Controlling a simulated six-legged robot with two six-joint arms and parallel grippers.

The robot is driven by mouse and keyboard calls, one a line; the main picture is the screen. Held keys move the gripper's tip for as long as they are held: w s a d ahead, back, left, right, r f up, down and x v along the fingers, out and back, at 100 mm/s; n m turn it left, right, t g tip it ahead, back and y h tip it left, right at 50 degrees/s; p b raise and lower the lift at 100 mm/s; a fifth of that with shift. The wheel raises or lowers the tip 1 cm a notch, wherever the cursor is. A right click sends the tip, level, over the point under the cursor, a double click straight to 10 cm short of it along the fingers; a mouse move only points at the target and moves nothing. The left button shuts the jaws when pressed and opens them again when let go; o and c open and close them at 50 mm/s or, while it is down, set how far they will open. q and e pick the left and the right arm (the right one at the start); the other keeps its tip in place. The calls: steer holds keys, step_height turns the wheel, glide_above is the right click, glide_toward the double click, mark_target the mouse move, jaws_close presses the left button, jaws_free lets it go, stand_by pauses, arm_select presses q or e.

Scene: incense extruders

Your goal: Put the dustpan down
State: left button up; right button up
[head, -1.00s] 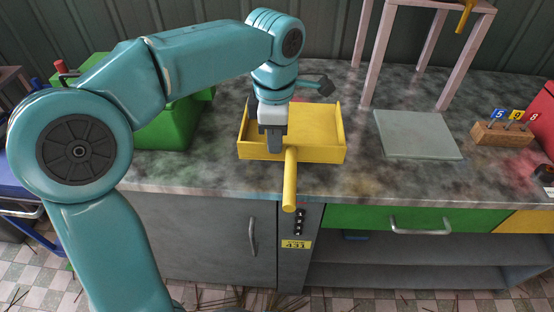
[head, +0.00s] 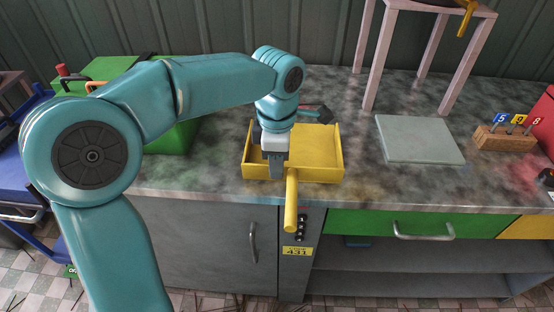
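The yellow dustpan (head: 318,165) is at the front of the counter, with its open tray on the counter side. Its round handle (head: 291,203) points toward me and reaches out past the counter's front edge. My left gripper (head: 276,168) comes down from above at the tray's near side, just left of the handle, and appears shut on the dustpan. The exact grip is partly hidden by the fingers. I cannot tell whether the pan's underside touches the counter. My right gripper is not in view.
A grey slab (head: 420,139) lies on the counter (head: 375,185) to the right. A pale stand (head: 442,50) is behind it. A wooden block with numbered tags (head: 503,138) is farther right. A green box (head: 170,138) is at left. Counter between dustpan and slab is clear.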

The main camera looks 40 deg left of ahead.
arm_select(q)
steer(key=shift+r, duration=0.1)
steer(key=shift+w+r, duration=0.1)
steer(key=shift+r, duration=0.2)
step_height(320, 180, up, 12)
steer(key=p, duration=0.3)
steer(key=shift+f, duration=0.2)
